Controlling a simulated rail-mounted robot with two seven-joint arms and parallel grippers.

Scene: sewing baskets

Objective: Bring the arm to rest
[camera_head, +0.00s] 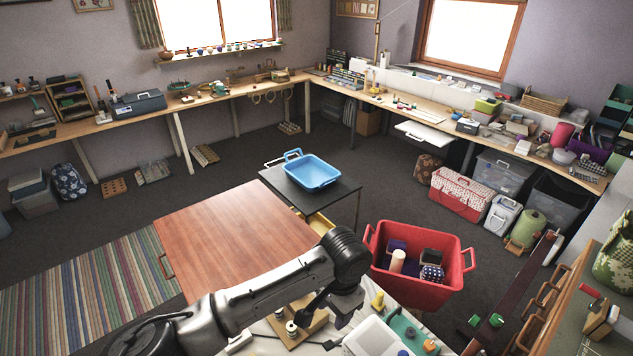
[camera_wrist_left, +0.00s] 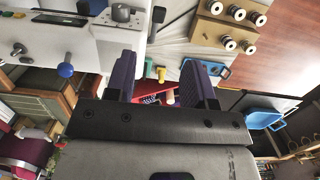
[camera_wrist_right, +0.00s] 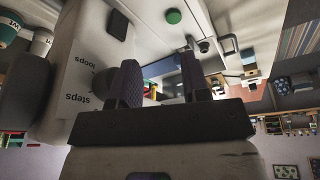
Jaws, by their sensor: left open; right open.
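My left arm (camera_head: 270,290) reaches in from the lower left in the head view, bent at a dark joint above the near table. My left gripper (camera_head: 338,308) hangs below that joint. In the left wrist view my left gripper (camera_wrist_left: 165,75) has its two purple pads apart with nothing held between them. My right gripper (camera_wrist_right: 159,77) shows only in the right wrist view, pads apart and empty. It is close to a pale machine body (camera_wrist_right: 95,50) with lettering on it. My right arm is not visible in the head view.
A red basket (camera_head: 455,290) with several sewing items stands beyond my left gripper. A blue basket (camera_head: 312,172) sits on a dark side table. A wooden spool board (camera_head: 300,322) and a white device (camera_head: 375,338) lie below the arm. The brown tabletop (camera_head: 225,245) is bare.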

